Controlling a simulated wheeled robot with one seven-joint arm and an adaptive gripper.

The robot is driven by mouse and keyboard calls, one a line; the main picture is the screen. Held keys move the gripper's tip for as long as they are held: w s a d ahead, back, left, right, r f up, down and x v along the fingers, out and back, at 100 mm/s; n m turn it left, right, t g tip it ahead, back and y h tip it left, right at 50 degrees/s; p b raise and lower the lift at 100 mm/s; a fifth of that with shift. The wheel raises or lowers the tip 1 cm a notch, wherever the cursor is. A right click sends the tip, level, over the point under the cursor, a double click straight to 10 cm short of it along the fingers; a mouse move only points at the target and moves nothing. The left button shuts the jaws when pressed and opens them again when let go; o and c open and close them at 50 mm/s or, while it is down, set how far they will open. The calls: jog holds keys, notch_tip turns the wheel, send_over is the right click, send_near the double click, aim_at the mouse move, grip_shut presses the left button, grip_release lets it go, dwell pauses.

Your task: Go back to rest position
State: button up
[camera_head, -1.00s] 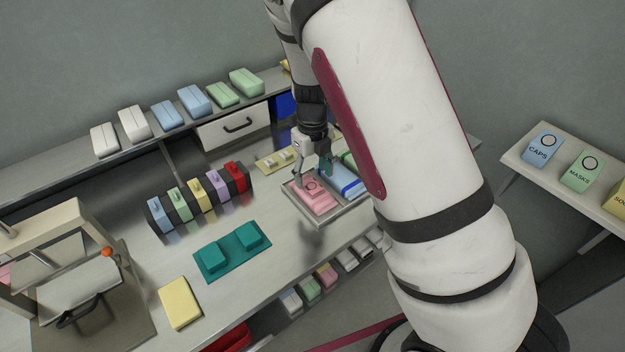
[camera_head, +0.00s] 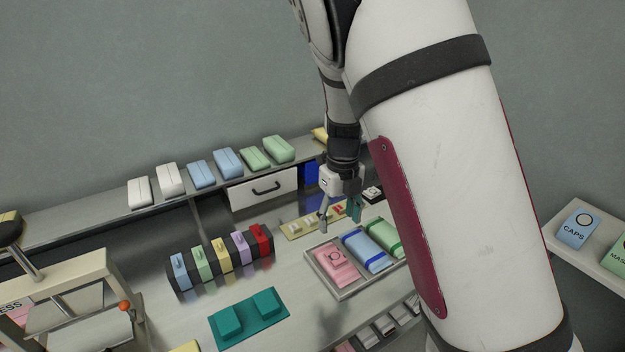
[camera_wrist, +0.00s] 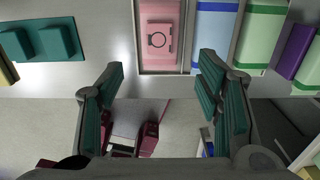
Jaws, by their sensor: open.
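My gripper (camera_head: 340,212) is open and empty, held in the air above the bench behind the tray. In the wrist view its teal-padded fingers (camera_wrist: 165,95) stand wide apart with nothing between them. Below it a metal tray (camera_head: 346,292) holds a pink pack (camera_head: 330,268), a blue pack (camera_head: 366,252) and a green pack (camera_head: 384,236). The pink pack, with a ring mark on top, also shows in the wrist view (camera_wrist: 158,58) beyond the fingers. My large white arm covers the right part of the head view.
Coloured blocks stand in a dark rack (camera_head: 224,257). A teal fixture (camera_head: 249,318) lies in front. A press-like frame (camera_head: 62,285) stands left. A side shelf (camera_head: 592,262) holds labelled boxes.

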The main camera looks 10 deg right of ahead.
jog(key=s+a+r+n+t+y, duration=0.1)
jog(key=s+r+n+t+y, duration=0.1)
jog(key=s+r+n, duration=1.25)
jog(key=s+d+r+n+t+h, duration=0.1)
jog(key=s+r+n, duration=0.4)
jog(key=s+n, duration=0.6)
jog(key=n+t+h, duration=0.1)
jog(key=n+t, duration=0.1)
jog(key=n, duration=0.5)
jog(key=shift+s+d, duration=0.15)
jog(key=shift+s, duration=0.25)
jog(key=shift+r, duration=0.15)
